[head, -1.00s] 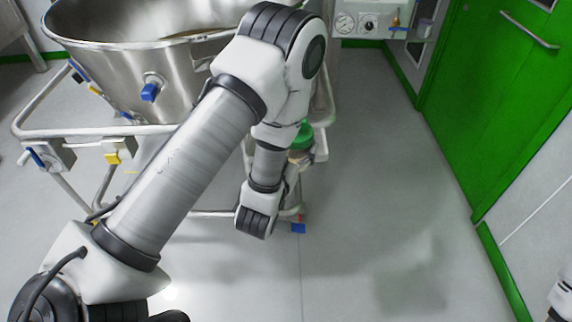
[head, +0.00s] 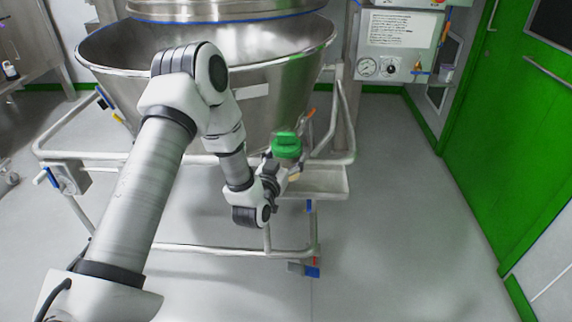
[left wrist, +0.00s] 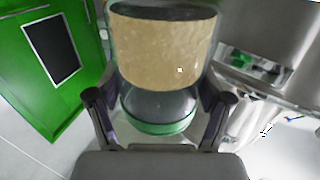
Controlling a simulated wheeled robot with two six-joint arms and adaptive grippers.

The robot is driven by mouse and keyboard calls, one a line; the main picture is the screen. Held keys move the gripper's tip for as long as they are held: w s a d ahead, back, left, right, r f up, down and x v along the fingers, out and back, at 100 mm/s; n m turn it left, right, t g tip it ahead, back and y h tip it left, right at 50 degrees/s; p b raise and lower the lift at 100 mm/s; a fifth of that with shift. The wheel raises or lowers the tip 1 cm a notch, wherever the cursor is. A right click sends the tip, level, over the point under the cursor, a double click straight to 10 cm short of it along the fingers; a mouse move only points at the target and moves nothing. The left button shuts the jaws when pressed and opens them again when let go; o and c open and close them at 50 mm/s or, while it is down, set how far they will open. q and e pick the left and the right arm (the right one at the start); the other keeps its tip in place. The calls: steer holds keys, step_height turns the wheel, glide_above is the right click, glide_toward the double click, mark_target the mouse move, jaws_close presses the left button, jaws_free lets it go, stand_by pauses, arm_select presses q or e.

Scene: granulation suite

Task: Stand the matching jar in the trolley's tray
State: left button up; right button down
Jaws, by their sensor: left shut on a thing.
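A clear jar with a green lid (head: 286,146) is in the grasp of my left gripper (head: 272,178). In the left wrist view the jar (left wrist: 162,48) shows tan, grainy contents and a green ring, with the two fingers (left wrist: 158,112) closed on either side of it. In the head view it looks upright or nearly so. The trolley's tray (head: 325,182) is a grey metal shelf on the right of the trolley frame. The jar appears near its left part; I cannot tell the height between them. My right gripper is out of view.
A large steel bowl (head: 255,100) sits in the tubular trolley frame (head: 190,246). A panel with a gauge (head: 367,67) is on the back wall. A green door (head: 500,130) is on the right. Open grey floor (head: 400,240) lies in front and right.

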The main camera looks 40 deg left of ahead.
mark_target(286, 166)
arm_select(q)
steer(key=shift+w+a+f, duration=0.2)
steer(key=shift+w+a, duration=0.1)
steer(key=shift+f+b, duration=0.3)
steer(key=shift+f, duration=1.3)
steer(key=shift+f, duration=0.1)
steer(key=o, duration=1.2)
